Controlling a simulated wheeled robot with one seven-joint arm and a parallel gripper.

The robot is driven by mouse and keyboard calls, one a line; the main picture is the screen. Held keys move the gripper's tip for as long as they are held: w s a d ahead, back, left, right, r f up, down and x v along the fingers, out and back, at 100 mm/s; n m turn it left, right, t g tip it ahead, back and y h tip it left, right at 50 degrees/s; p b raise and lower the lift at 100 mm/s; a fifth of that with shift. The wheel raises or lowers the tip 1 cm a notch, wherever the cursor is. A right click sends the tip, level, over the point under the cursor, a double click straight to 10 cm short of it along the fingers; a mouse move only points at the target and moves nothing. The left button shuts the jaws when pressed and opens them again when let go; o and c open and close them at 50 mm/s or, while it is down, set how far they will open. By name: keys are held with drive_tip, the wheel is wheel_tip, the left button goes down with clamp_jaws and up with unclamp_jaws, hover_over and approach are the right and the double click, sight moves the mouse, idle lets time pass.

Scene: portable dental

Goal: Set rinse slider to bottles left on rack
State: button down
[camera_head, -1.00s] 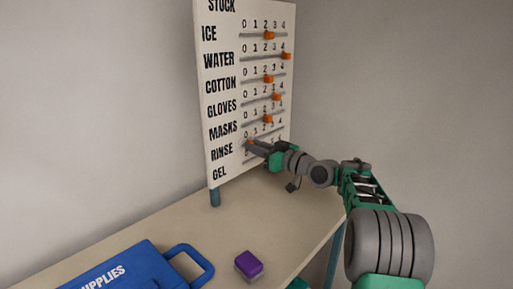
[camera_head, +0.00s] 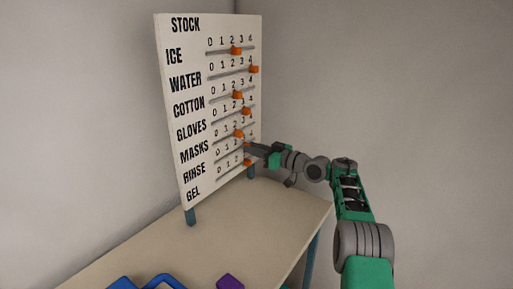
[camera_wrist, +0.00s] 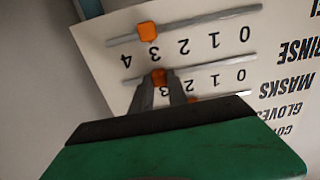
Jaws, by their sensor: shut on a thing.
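The white stock board (camera_head: 185,110) stands on the table with labelled rows, numbers 0 to 4 and orange slider knobs. My gripper (camera_head: 250,147) reaches in from the right at the rinse row. In the wrist view, where the board appears upside down, my gripper (camera_wrist: 163,92) is shut on the orange rinse knob (camera_wrist: 158,76). The knob sits at about the 3 mark; the fingers partly cover the numbers there. No rack or bottles are in view.
The gel knob (camera_wrist: 147,31) sits close by, near 3 on the adjacent row. The masks knob (camera_head: 239,133) is just above the gripper.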

drive_tip(key=c, duration=1.5)
unclamp_jaws()
drive_tip(key=shift+a, duration=0.15)
drive_tip(key=shift+o, duration=1.1)
drive_tip(key=shift+d, duration=0.2)
drive_tip(key=v, duration=0.7)
drive_tip(key=shift+s+d+b, duration=0.25)
drive_tip(key=shift+b, duration=0.15)
